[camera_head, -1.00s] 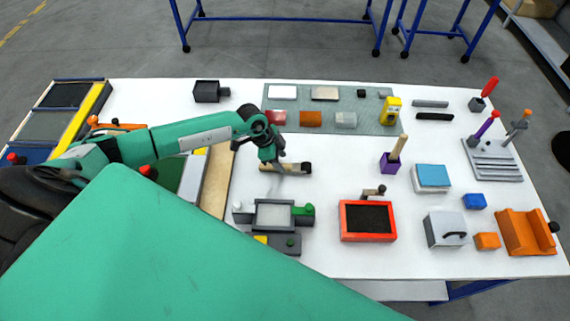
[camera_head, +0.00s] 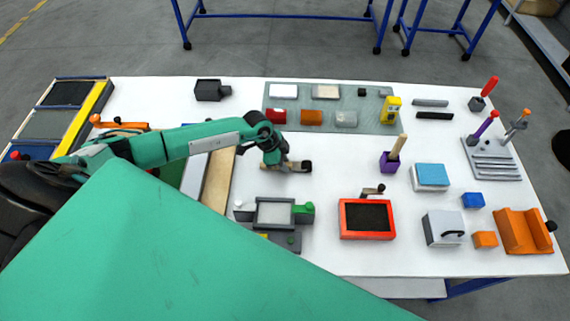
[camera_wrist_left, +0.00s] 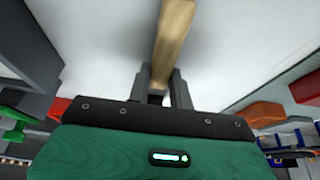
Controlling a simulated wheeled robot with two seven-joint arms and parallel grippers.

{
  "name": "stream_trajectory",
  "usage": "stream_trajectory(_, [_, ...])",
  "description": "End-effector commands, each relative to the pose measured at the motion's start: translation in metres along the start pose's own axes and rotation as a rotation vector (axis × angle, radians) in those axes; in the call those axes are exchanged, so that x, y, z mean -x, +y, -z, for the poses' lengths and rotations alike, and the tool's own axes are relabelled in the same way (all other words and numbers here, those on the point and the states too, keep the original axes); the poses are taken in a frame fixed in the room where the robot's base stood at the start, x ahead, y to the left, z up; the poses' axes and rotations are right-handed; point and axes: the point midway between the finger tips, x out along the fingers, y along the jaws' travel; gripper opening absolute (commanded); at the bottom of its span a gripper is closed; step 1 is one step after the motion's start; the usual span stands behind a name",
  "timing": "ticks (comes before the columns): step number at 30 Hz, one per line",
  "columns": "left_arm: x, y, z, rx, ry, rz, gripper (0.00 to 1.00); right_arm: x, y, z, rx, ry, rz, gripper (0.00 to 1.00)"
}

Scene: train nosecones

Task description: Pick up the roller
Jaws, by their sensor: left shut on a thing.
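The roller (camera_head: 304,166), a wooden handle with a dark end, is at the middle of the white table. In the head view my left gripper (camera_head: 274,163) covers its left part. In the left wrist view the pale wooden handle (camera_wrist_left: 174,32) runs between the two dark fingers (camera_wrist_left: 161,85), which are shut on it. The handle shows beyond the fingers, above the white surface. I cannot tell whether the roller touches the table or is slightly raised. My right gripper is not in view.
A grey-green device (camera_head: 274,213) stands just in front of the gripper, and a red tray (camera_head: 346,234) to its right. A purple holder (camera_head: 389,163) with a wooden-handled tool stands further right. A green mat (camera_head: 372,124) with several blocks lies behind. White table is clear between roller and purple holder.

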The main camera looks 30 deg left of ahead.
Motion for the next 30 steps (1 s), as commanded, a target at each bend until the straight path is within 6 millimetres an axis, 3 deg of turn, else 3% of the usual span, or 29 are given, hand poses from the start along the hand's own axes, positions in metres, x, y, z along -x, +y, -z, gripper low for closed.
stream_trajectory(5, [0.004, -0.001, 0.002, 0.000, 0.001, 0.001, 0.00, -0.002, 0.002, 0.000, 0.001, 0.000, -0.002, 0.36])
stream_trajectory(11, [0.025, -0.001, 0.011, -0.002, 0.002, 0.003, 0.00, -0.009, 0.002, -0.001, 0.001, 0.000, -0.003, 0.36])
stream_trajectory(24, [0.139, -0.001, 0.058, -0.003, 0.003, 0.006, 0.00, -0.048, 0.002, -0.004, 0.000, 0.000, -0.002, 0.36])
stream_trajectory(30, [0.172, -0.001, 0.071, -0.002, 0.001, 0.003, 0.00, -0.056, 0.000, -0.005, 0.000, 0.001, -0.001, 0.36])
